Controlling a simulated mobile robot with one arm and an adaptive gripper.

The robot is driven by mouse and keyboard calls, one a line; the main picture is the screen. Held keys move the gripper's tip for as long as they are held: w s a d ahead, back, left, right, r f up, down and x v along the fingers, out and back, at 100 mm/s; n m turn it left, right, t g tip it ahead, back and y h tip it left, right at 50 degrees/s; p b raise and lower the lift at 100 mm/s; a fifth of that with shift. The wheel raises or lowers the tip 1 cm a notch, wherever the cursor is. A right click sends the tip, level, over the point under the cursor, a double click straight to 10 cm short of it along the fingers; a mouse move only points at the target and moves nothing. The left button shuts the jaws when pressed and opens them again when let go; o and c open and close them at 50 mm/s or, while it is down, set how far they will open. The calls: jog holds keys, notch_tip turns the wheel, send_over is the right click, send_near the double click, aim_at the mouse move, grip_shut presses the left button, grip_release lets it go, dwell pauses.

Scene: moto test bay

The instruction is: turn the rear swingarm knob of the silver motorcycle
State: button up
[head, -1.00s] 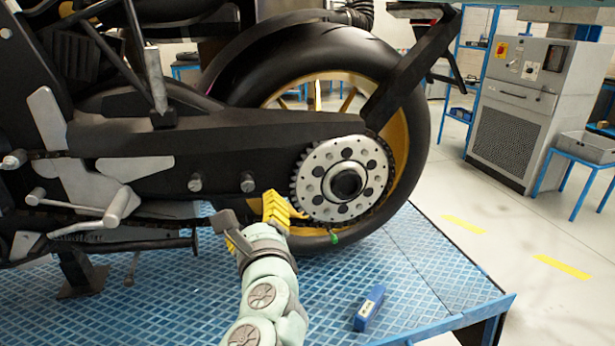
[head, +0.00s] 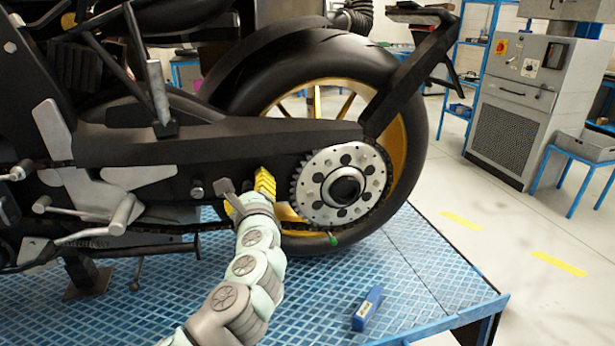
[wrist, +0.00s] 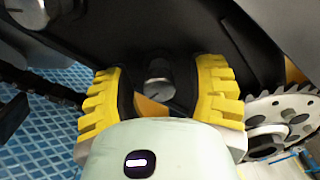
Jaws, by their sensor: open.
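The motorcycle stands side-on in the head view, with a long black swingarm (head: 230,143) and silver-grey parts. One round metal knob (head: 197,188) shows on the swingarm's lower side. The rear knob, nearer the sprocket, is hidden behind my gripper in the head view. In the wrist view a grey slotted knob (wrist: 158,80) sits between the two yellow fingers of my gripper (wrist: 160,72), with gaps on both sides. My gripper (head: 247,188) is open at the swingarm, just left of the sprocket. I cannot tell its exact depth to the knob.
The toothed sprocket (head: 343,187) is close to the right finger and also shows in the wrist view (wrist: 285,112). The blue lift platform (head: 200,290) lies below, with a small blue box (head: 368,308) on it. A grey cabinet (head: 517,105) stands far right.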

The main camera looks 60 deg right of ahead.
jog(key=shift+c, duration=0.3)
grip_shut()
dwell(0.3)
